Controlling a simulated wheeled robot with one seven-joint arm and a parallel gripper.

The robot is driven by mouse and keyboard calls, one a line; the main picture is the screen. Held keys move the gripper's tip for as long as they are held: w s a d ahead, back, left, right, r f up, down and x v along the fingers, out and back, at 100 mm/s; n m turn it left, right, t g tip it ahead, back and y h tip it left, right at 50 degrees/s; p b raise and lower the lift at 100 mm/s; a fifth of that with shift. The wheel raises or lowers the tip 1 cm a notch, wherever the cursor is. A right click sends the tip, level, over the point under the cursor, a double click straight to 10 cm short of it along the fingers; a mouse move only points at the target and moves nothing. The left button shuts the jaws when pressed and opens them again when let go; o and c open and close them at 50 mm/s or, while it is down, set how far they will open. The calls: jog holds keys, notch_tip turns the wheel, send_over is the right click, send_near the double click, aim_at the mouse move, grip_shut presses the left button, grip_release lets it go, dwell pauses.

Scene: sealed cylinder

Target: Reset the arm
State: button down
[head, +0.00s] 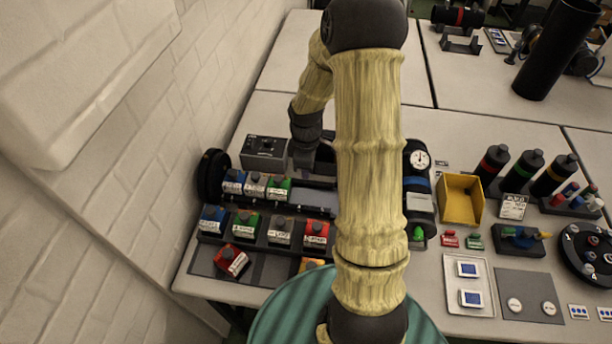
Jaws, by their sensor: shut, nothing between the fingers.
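My arm rises from the bottom of the head view, bends at a dark elbow high up, and comes down behind its own forward link. My gripper (304,156) is the dark end of it, low over the back of the workbench (290,75), just right of a grey box with a knob (264,152). It is shut and holds nothing. Its fingertips are small and partly hidden by my arm.
A rack of labelled blocks (265,228) stands below the gripper at left. A gauge cylinder (418,165), yellow bin (460,199), dark bottles (523,172) and a tall black tube (557,48) stand right. A white brick wall (150,130) closes the left side.

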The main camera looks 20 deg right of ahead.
dwell(0.5)
jog(key=s+a+r+m+t, duration=0.2)
jog(key=s+a+r+m, duration=0.7)
jog(key=s+r+m, duration=0.2)
jog(key=shift+s+a+r+t, duration=0.2)
jog(key=shift+s+r+t, duration=0.1)
jog(key=shift+s, duration=0.35)
jog(key=shift+w, duration=0.1)
